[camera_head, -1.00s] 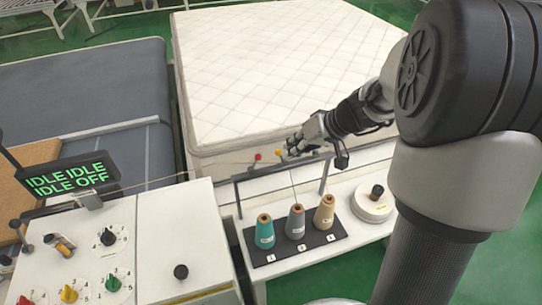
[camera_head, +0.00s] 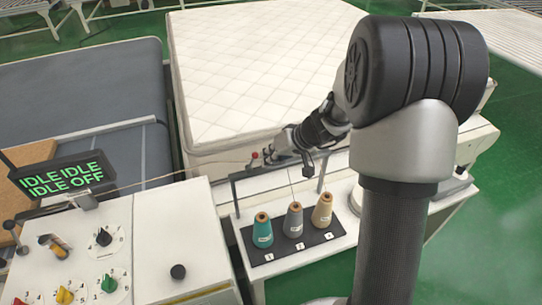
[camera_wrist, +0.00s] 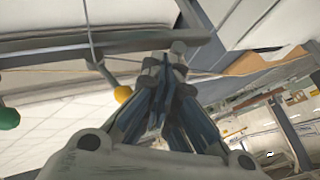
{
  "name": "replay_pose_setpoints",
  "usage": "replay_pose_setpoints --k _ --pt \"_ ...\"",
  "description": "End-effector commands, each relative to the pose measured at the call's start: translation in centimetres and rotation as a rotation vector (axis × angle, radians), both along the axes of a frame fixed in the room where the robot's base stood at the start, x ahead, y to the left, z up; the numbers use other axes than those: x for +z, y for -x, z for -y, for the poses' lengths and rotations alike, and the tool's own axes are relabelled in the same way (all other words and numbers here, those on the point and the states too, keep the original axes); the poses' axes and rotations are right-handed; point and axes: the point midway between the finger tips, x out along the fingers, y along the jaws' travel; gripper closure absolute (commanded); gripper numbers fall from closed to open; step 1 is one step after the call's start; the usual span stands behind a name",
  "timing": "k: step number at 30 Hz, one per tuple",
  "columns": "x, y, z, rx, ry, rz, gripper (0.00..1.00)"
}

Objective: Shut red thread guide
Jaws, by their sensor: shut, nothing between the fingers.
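The red thread guide's small red knob (camera_head: 254,156) shows at the frame behind the spools in the head view. My gripper (camera_head: 269,154) is just right of the knob; I cannot tell whether they touch. In the wrist view my gripper (camera_wrist: 166,65) is shut and empty, its fingertips near a grey bar (camera_wrist: 115,42). A yellow knob (camera_wrist: 123,93) on a short lever is left of the fingers, and a green knob (camera_wrist: 8,118) is at the left edge. The red knob cannot be made out in the wrist view.
Teal (camera_head: 262,232), grey (camera_head: 293,220) and tan (camera_head: 322,211) thread cones stand on a black board in front of the frame. A thread runs left to the control box (camera_head: 165,235) with its knobs. A white mattress (camera_head: 250,70) lies behind.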

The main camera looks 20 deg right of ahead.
Motion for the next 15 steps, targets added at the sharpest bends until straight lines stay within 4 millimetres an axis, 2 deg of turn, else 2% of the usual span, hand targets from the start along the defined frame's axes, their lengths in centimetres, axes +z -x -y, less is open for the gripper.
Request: replay_pose_setpoints --k 15 --pt "0.38 0.01 -0.35 0.001 0.057 0.001 1.00"
